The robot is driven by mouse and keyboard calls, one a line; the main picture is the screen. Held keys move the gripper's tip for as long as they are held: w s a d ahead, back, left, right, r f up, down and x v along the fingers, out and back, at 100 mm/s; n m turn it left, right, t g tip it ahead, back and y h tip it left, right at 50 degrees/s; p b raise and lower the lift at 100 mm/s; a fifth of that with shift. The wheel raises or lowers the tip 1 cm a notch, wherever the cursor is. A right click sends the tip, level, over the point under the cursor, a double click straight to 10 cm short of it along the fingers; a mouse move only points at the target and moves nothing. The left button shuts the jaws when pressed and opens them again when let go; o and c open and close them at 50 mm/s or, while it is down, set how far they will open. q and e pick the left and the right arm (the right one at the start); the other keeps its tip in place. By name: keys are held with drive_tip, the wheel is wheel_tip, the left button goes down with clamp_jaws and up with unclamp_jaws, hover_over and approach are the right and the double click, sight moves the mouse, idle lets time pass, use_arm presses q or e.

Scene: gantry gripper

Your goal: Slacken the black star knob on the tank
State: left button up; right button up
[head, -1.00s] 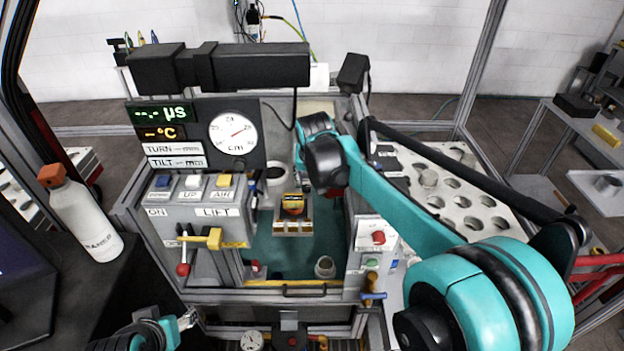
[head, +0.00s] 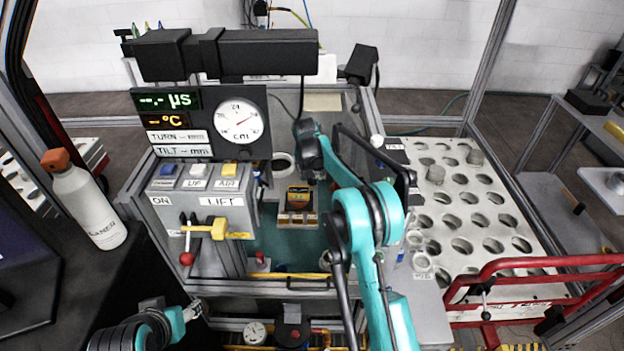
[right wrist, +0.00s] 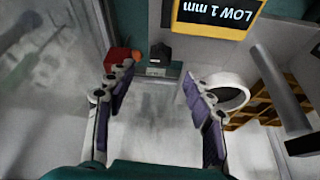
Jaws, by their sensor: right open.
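A dark faceted knob (right wrist: 160,52) shows in the right wrist view, just beyond my right fingertips; its star shape is not clear. My right gripper (right wrist: 157,76) is open, its fingers apart with nothing between them. In the head view its fingers are hidden by my right arm, which reaches over the teal-floored basin. A dark round knob (head: 293,333) also shows at the bottom of the head view, beside a small gauge (head: 256,332). I cannot tell which knob belongs to the tank. My left gripper (head: 195,309) is low at the left front, its jaws too small to judge.
A perforated white table (head: 470,210) is at right.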

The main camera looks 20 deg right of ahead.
sight(312, 179)
drive_tip(key=b+x, duration=0.1)
drive_tip(key=x, duration=0.5)
drive_tip(key=c, duration=1.1)
